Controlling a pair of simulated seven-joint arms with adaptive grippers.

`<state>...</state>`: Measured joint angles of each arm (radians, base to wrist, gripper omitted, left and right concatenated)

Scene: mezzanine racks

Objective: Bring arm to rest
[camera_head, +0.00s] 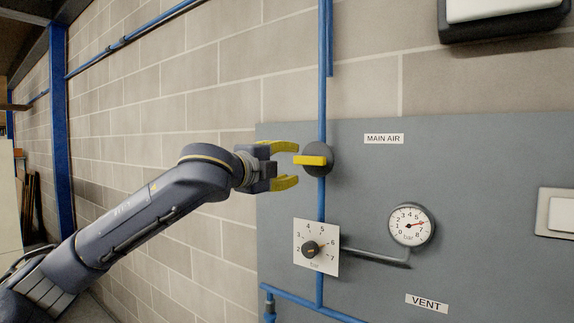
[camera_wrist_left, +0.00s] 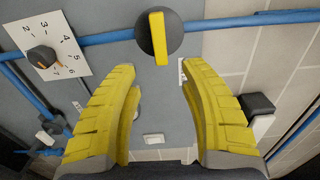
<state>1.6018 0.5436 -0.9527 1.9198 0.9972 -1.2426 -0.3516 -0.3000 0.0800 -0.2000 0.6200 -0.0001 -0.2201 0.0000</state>
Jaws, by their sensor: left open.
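My left gripper (camera_head: 293,165) comes in from the left with its two yellow fingers open and empty. Its fingertips are just left of the main air valve's yellow handle (camera_head: 310,160), which lies horizontal across the vertical blue pipe on a dark round base. In the left wrist view, the open fingers (camera_wrist_left: 158,68) point toward the yellow handle (camera_wrist_left: 159,38). The handle is beyond the fingertips, with a visible gap and no contact. The right gripper is not in view.
A blue pipe (camera_head: 322,60) runs vertically. The space before the block wall (camera_head: 150,110) is clear.

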